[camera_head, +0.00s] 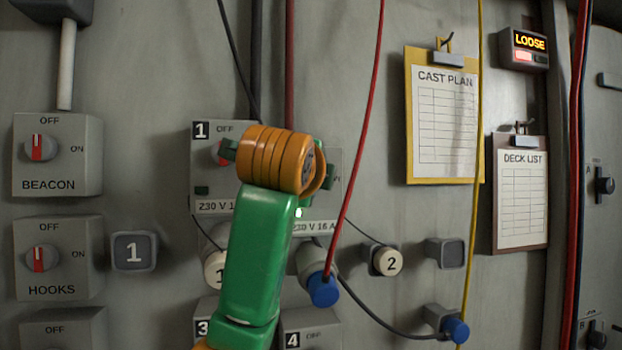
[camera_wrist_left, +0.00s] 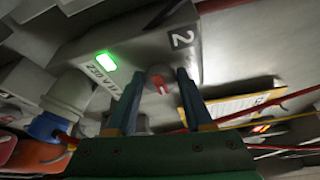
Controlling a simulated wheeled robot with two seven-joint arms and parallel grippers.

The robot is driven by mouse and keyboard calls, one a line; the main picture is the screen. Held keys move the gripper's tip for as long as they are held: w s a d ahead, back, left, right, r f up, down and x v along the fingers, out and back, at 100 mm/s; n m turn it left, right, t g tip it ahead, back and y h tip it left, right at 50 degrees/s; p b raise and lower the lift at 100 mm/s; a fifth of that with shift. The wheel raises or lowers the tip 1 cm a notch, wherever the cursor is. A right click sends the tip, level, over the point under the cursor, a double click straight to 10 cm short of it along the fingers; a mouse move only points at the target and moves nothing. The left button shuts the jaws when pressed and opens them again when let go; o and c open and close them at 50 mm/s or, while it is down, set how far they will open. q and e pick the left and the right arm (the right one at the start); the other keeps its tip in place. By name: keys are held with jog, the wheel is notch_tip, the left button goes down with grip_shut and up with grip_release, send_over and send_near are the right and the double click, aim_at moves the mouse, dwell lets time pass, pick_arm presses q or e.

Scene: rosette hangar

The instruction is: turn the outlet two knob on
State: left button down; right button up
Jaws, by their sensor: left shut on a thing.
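The outlet two box (camera_wrist_left: 190,62) shows in the left wrist view with its number 2 and a lit green lamp (camera_wrist_left: 106,61). Its red knob (camera_wrist_left: 160,85) sits between the fingers of my left gripper (camera_wrist_left: 158,78), which is shut on it. The knob's exact angle is hard to read. In the head view my orange wrist and green arm cover most of the outlet two box (camera_head: 320,227), hiding the knob and the fingertips. A blue plug (camera_head: 323,290) with a red cable is at the socket below this box. My right gripper is not in view.
The outlet one box (camera_head: 207,207) stands just left of my wrist, its red knob partly hidden. BEACON (camera_head: 75,155) and HOOKS (camera_head: 75,260) switches are farther left. Red and yellow (camera_head: 480,130) cables hang at the right, near the CAST PLAN clipboard (camera_head: 442,130).

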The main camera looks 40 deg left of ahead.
pick_arm(q)
jog(key=shift+f, duration=0.2)
jog(key=shift+c, duration=1.5)
grip_release()
jog(key=shift+d, duration=0.1)
jog(key=shift+d+r, duration=0.1)
